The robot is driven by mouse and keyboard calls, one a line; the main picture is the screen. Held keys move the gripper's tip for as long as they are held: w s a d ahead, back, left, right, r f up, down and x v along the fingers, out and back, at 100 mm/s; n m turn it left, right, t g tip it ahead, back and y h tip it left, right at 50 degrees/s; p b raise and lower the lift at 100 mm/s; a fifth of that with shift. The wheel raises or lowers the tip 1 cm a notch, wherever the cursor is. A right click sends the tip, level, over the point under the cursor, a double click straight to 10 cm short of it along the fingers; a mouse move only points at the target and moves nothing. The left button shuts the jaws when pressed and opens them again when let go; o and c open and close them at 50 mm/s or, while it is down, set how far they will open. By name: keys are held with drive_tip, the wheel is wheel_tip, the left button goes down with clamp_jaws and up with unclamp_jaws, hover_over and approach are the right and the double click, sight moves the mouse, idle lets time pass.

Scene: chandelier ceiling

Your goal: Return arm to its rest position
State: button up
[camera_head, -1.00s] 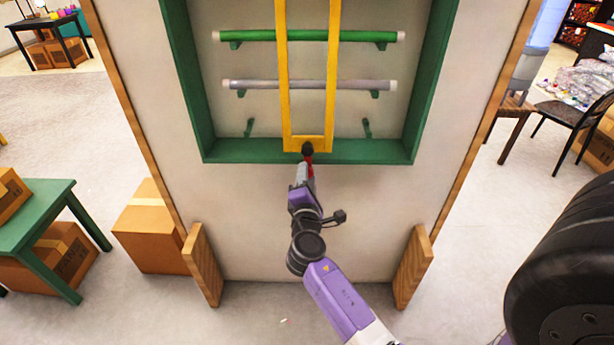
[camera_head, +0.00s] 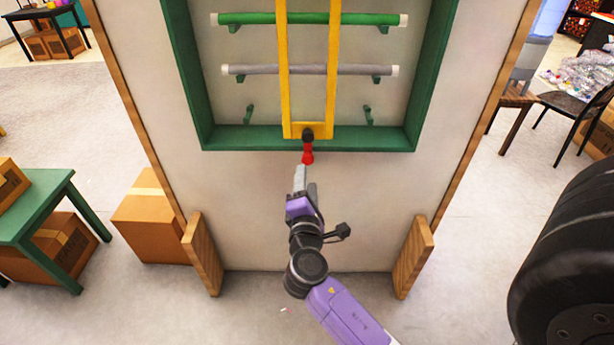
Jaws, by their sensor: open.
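My arm is purple, grey and black and reaches up from the bottom of the head view. My gripper (camera_head: 305,180) is open and empty, just below a red knob (camera_head: 308,153). A gap shows between its fingertips and the knob. The knob hangs at the lower end of a yellow frame (camera_head: 334,85), which stands upright in front of a green-edged rack (camera_head: 240,140) on a pale panel. My forearm lies in front of the lower part of the panel.
The rack holds a green tube (camera_head: 250,19) and a grey tube (camera_head: 250,69). Wooden feet (camera_head: 202,255) (camera_head: 414,258) stand at the panel's base. A cardboard box (camera_head: 150,222) and green table (camera_head: 40,205) are at left, a dark chair (camera_head: 570,105) at right.

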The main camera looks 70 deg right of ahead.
drive_tip(key=shift+a, duration=0.1)
idle(0.6)
drive_tip(key=a+f+m+t+y, duration=0.2)
drive_tip(key=a+m+t+y, duration=0.5)
drive_tip(key=a, duration=1.4)
drive_tip(key=s+a+r+m+y, duration=0.1)
drive_tip(key=s+a+y, duration=0.3)
drive_tip(key=s, duration=0.5)
drive_tip(key=s+a+r+m+y, duration=0.1)
drive_tip(key=s+a+r+y, duration=0.1)
drive_tip(key=s+a+y, duration=0.3)
drive_tip(key=s+a, duration=0.3)
drive_tip(key=s, duration=0.2)
drive_tip(key=shift+a+r+t+y, duration=0.2)
drive_tip(key=shift+r+t+y, duration=0.1)
drive_tip(key=shift+r+t, duration=0.1)
drive_tip(key=shift+s, duration=0.1)
